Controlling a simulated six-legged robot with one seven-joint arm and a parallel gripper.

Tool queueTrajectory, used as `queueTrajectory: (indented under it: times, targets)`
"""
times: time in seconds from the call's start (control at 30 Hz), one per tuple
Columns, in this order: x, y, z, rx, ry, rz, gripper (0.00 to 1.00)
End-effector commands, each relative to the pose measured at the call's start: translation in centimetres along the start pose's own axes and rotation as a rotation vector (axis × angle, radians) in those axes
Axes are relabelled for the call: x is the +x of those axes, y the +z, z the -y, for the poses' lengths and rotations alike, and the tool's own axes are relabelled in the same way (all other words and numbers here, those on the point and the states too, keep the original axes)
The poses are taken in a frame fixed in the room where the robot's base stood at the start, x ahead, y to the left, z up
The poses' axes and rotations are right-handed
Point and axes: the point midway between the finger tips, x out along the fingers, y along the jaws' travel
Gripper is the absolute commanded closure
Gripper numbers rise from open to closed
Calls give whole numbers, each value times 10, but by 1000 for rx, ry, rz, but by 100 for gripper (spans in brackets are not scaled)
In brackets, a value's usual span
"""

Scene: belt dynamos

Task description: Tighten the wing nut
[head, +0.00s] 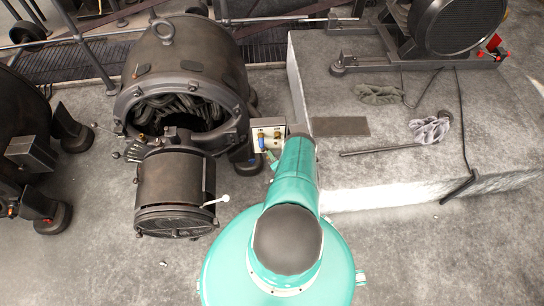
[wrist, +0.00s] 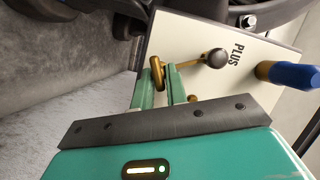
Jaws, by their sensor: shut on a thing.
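The brass wing nut (wrist: 157,72) sits at the left edge of a pale terminal board (wrist: 195,30) marked PLUS. My gripper (wrist: 160,80) has its two green fingers closed on either side of the nut. A brass rod with a dark round knob (wrist: 216,57) runs right from the fingers across the board. The wing nut is too small to make out there.
Bare floor lies at lower left.

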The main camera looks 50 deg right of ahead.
Motion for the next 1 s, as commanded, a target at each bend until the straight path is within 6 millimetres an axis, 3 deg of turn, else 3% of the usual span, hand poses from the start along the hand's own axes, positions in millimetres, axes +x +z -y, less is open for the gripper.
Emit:
queueTrajectory:
  times: [0.03, 0.1, 0.13, 0.53, 0.73, 1.0]
  targets:
    - [1, -1, 1, 0, -4, -2, 80]
    - [1, -1, 1, 0, -3, -2, 66]
    - [1, -1, 1, 0, -3, -2, 65]
    - [-1, -3, 6, 0, -1, -1, 65]
    - [-4, -16, 31, -1, -5, -3, 65]
    - [-38, -17, 61, 0, -3, -2, 65]
